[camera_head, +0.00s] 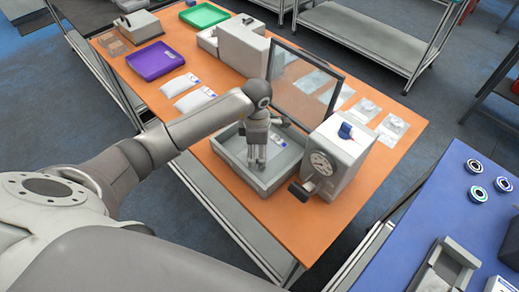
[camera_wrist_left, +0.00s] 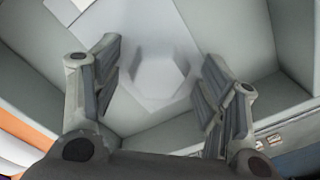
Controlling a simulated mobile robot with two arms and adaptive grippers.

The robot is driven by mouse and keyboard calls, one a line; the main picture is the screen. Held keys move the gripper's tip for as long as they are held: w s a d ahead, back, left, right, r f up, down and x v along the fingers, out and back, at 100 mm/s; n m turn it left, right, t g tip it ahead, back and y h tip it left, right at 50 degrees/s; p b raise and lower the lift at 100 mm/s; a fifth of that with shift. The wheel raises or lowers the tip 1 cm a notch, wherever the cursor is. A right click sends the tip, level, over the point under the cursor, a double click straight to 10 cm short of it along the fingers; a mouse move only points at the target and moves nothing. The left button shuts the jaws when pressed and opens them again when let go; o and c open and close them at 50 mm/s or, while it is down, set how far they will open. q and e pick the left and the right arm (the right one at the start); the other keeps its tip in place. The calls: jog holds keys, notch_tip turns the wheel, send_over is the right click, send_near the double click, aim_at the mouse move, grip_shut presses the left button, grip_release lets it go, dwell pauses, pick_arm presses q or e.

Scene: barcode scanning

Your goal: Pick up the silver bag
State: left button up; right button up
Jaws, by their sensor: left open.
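My left gripper (camera_head: 257,166) points down into the grey tray (camera_head: 228,158) on the orange table. In the left wrist view its fingers (camera_wrist_left: 160,95) are apart, with nothing gripped between them. Below and between them lies a pale silver-grey flat piece (camera_wrist_left: 160,75) with a lighter angular patch, which looks like a silver bag; its edges are partly hidden by the fingers. In the head view the gripper mostly covers it. Several silvery clear bags (camera_head: 393,127) lie flat on the table's right side, behind the scanner box. My right gripper is in neither view.
A grey box machine with a dial (camera_head: 338,152) stands right of the tray, and a dark-framed clear panel (camera_head: 305,88) behind it. White packets (camera_head: 195,101), a purple tray (camera_head: 154,61) and a green tray (camera_head: 204,15) lie further back. A blue table (camera_head: 480,225) is at right.

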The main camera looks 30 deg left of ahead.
pick_arm(q)
jog(key=c, duration=1.2)
